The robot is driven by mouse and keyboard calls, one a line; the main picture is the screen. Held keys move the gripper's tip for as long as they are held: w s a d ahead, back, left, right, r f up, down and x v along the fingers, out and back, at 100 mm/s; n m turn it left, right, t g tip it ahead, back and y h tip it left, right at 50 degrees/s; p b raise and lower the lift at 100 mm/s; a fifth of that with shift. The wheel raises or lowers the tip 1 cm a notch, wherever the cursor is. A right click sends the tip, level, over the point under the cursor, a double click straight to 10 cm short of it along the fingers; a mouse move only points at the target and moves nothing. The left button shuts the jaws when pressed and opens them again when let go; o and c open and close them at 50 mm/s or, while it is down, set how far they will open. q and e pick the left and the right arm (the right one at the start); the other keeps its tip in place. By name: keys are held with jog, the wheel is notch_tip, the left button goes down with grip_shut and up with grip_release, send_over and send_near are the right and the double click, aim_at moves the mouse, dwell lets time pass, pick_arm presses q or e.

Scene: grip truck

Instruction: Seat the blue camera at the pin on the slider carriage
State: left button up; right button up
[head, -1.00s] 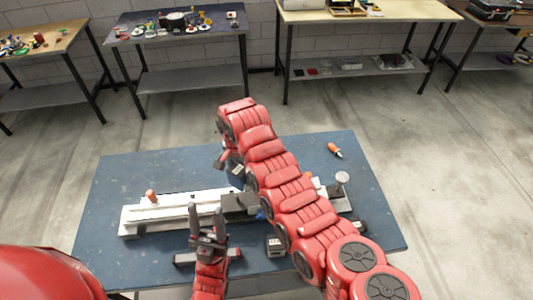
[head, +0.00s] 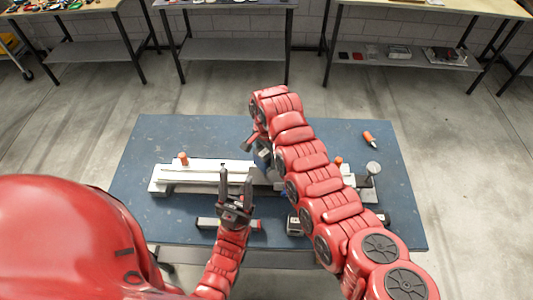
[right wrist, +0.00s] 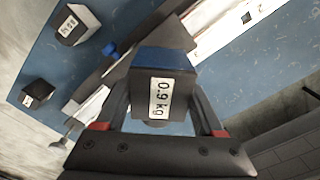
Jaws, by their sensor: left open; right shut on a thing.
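My right gripper (head: 257,145) is shut on the blue camera (right wrist: 165,60), a dark body with a blue part and a "0.9 kg" label. The camera also shows in the head view (head: 264,158), held above the slider. The slider (head: 205,172) is a long white rail lying across the table. Its dark carriage (right wrist: 122,58) has a small blue knob (right wrist: 110,48) at its side. The held camera overlaps the carriage in the right wrist view, so I cannot see the pin or whether they touch. My left gripper (head: 237,172) is open and empty in front of the rail.
Labelled blocks (head: 294,226) (right wrist: 77,25) stand in front of the rail. The table's (head: 170,135) back left is clear.

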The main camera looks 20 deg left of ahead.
jog(key=shift+f+b, duration=0.35)
jog(key=shift+f, duration=1.05)
jog(key=shift+f+b, duration=1.7)
jog(key=shift+f, duration=0.25)
jog(key=o, duration=1)
jog(key=shift+c, duration=0.2)
